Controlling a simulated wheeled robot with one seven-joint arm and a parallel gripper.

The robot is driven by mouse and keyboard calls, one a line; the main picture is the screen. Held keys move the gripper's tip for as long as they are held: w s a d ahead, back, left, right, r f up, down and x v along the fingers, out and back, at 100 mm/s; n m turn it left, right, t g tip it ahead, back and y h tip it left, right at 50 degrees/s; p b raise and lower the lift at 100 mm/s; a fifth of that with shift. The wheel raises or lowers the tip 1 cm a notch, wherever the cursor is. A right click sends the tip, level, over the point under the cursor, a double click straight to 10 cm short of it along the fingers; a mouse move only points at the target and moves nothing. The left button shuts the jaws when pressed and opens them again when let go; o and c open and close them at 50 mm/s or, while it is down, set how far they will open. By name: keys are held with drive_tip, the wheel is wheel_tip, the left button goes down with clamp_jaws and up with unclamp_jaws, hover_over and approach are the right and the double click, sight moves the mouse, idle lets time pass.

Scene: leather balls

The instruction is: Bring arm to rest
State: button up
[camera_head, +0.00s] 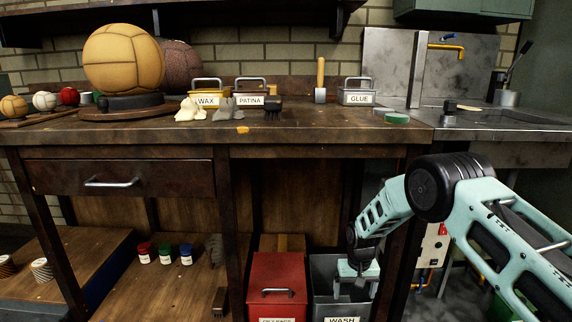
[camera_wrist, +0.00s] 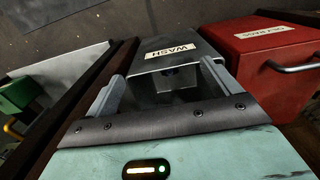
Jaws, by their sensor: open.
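My arm reaches in from the right in the head view, bent at a black elbow joint, with its forearm pointing down and left. My gripper (camera_head: 357,285) hangs over the grey bin labelled WASH (camera_head: 342,309). In the wrist view the two fingers of my gripper (camera_wrist: 165,82) stand apart with nothing between them. The WASH bin (camera_wrist: 184,50) lies straight beyond the fingers. Its inside is dark, with a small bluish spot that I cannot make out.
A red lidded bin (camera_head: 277,285) stands left of the WASH bin. The wooden workbench (camera_head: 320,133) is above, carrying a large tan leather ball (camera_head: 124,58), labelled WAX, PATINA and GLUE boxes, and brushes. A drawer (camera_head: 120,178) and bench legs are nearby.

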drive_tip(key=s+a+r+n+y, duration=0.1)
drive_tip(key=s+a+r+n, duration=0.1)
drive_tip(key=s+a+r, duration=0.55)
drive_tip(key=s+a+r+n+y, duration=0.1)
drive_tip(key=s+a+r, duration=0.2)
drive_tip(key=s+r, duration=0.85)
drive_tip(key=s+d+r+n, duration=0.2)
drive_tip(key=s+r, duration=0.2)
drive_tip(key=s, duration=0.4)
drive_tip(key=s+d+r+n+h, duration=0.1)
drive_tip(key=s+r, duration=0.3)
drive_tip(key=s, duration=0.4)
drive_tip(key=s+d+r+n, duration=0.2)
drive_tip(key=s+r, duration=0.2)
drive_tip(key=s, duration=0.4)
wheel_tip(320, 180, up, 34)
drive_tip(key=p, duration=3.5)
drive_tip(key=shift+w+a+r, duration=0.2)
drive_tip(key=shift+a, duration=0.2)
